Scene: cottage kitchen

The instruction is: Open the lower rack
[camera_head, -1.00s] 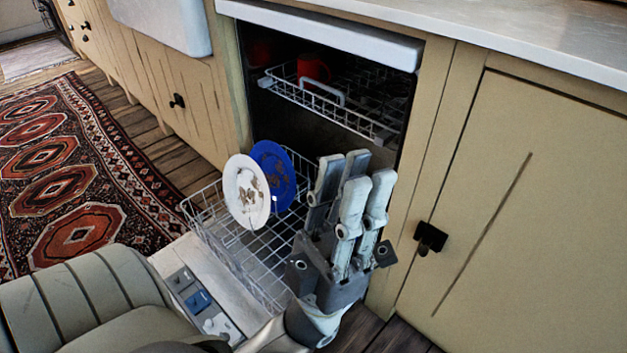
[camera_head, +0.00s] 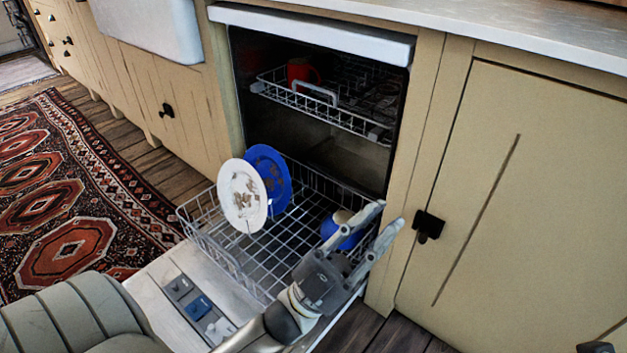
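The dishwasher's lower rack (camera_head: 222,262) is a grey wire basket, pulled out over the lowered door (camera_head: 165,287). A white plate with brown stains (camera_head: 242,195) and a blue plate (camera_head: 272,180) stand in it near its left side. A blue round dish (camera_head: 341,235) with a pale inside sits at its right, partly hidden by my gripper. My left gripper (camera_head: 386,216) is open and empty, over the right side of the rack, its fingers pointing up and right. Whether it touches the rack cannot be told. My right gripper is not in view.
The upper rack (camera_head: 325,108) is inside the dishwasher with a red mug (camera_head: 302,72). A beige cabinet door (camera_head: 520,200) with a black handle (camera_head: 428,226) stands at the right. A patterned rug (camera_head: 70,200) lies on the left floor.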

